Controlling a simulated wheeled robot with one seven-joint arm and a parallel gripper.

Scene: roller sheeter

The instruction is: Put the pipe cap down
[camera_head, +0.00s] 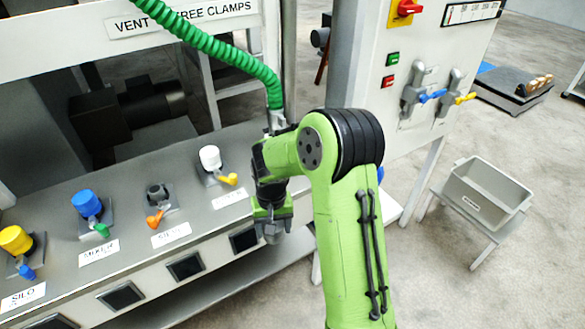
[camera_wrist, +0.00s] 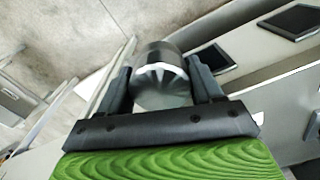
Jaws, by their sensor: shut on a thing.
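My gripper (camera_head: 271,222) is shut on a grey metallic pipe cap (camera_wrist: 162,80), which sits between the two dark fingers in the wrist view. In the head view the cap (camera_head: 272,236) shows only partly, below the green gripper body. It is held in front of the sloping grey panel's right end, apart from the panel as far as I can tell.
Yellow (camera_head: 15,239), blue (camera_head: 86,203), dark grey (camera_head: 157,193) and white (camera_head: 209,157) fittings with coloured levers stand along the labelled panel (camera_head: 130,215). A grey bin (camera_head: 487,195) stands on a low stand at right. A green hose (camera_head: 215,47) hangs above the panel. Floor between is clear.

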